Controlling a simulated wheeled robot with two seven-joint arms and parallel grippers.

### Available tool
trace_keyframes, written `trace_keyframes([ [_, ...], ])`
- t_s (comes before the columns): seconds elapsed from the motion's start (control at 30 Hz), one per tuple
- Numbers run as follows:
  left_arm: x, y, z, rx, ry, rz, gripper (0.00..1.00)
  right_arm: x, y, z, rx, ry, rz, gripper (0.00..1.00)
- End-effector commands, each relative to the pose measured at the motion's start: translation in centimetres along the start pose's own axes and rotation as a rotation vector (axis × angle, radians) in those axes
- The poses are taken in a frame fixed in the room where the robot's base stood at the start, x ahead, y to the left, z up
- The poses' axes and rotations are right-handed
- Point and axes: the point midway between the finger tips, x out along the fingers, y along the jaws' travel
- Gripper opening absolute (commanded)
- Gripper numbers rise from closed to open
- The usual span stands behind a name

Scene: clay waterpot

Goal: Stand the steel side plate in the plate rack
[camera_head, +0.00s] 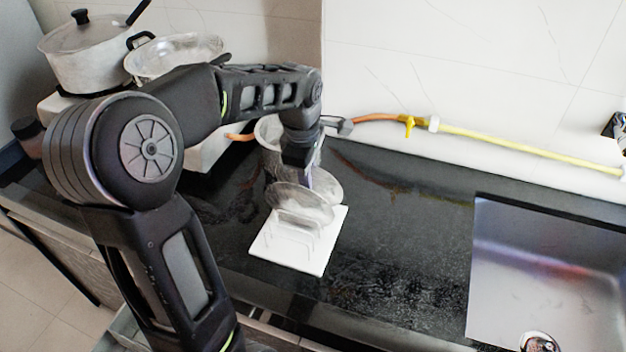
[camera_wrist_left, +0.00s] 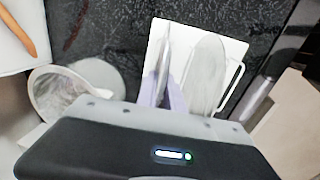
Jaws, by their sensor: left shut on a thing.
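The white plate rack (camera_head: 282,248) lies on the dark counter, its wire loops towards the near side. My left gripper (camera_head: 309,184) points down over the rack's far part. In the left wrist view its pale purple fingers (camera_wrist_left: 163,92) are shut on a thin steel plate (camera_wrist_left: 164,48), seen nearly edge-on over the rack. A second steel plate (camera_wrist_left: 207,72) stands leaning beside it, nearer the wire loops. In the head view the two plates (camera_head: 298,200) overlap. I cannot tell whether the held plate's lower rim touches the rack. My right gripper is not in view.
A metal pot (camera_head: 269,133) stands close behind the rack, and a grey round piece (camera_wrist_left: 100,74) lies beside it. A lidded pot (camera_head: 88,52) is at the back left. The sink (camera_head: 550,265) is at the right. The counter between rack and sink is clear.

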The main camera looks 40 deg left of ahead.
Motion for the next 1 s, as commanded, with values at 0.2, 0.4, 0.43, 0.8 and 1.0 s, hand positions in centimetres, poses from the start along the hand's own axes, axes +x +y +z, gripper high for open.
trace_keyframes([
  [0.2, -2.4, 0.5, 0.0, 0.001, -0.001, 0.009, 0.00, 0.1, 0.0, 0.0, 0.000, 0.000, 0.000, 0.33],
  [0.4, -6.3, 1.0, 0.1, 0.000, -0.001, 0.009, 0.00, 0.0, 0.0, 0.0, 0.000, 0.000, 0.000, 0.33],
  [0.43, -6.9, 1.1, 0.1, 0.000, -0.001, 0.009, 0.00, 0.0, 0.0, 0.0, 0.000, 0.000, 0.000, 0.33],
  [0.8, -9.9, 1.4, 0.0, 0.000, -0.001, 0.002, 0.00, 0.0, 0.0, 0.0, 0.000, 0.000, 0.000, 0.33],
  [1.0, -9.9, 1.4, 0.1, 0.000, 0.000, 0.003, 0.00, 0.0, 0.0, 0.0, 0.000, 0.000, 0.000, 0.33],
])
